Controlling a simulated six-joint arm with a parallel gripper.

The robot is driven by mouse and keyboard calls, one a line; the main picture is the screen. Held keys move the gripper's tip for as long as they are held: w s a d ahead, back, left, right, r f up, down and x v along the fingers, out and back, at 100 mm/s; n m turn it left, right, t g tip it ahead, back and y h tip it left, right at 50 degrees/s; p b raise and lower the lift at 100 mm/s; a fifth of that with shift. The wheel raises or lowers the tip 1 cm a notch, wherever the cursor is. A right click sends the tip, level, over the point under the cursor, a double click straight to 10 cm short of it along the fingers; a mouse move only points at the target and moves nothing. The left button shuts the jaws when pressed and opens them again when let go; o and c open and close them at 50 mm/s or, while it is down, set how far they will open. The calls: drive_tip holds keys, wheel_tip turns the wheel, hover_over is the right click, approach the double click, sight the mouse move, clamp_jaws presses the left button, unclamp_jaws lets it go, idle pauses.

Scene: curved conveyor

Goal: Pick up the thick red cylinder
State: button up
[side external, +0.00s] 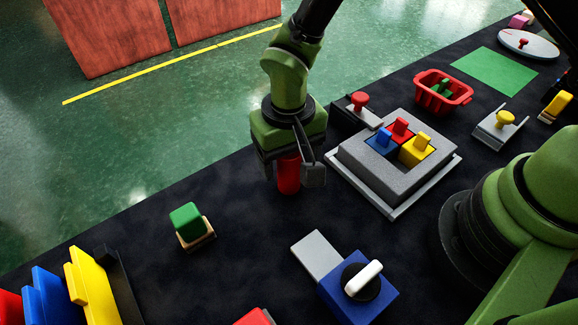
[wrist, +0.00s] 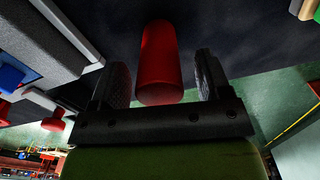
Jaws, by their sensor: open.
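The thick red cylinder (side external: 288,174) stands upright on the dark table in the side external view. My gripper (side external: 293,180) is directly over it, with its fingers reaching down on either side of the cylinder. In the wrist view the red cylinder (wrist: 160,65) lies between the two dark fingers of my gripper (wrist: 160,80). The fingers are open, with a visible gap on each side of the cylinder. Part of the cylinder's top is hidden by my gripper in the side external view.
A grey block holder (side external: 352,165) with blue, red and yellow pieces stands close to the right. A red-knobbed grey piece (side external: 357,103) is behind it. A green block (side external: 187,221) on a wooden base is at lower left. Dark table is clear left of my gripper.

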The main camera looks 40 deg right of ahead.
drive_tip(key=c, duration=1.1)
drive_tip(key=shift+o, duration=0.2)
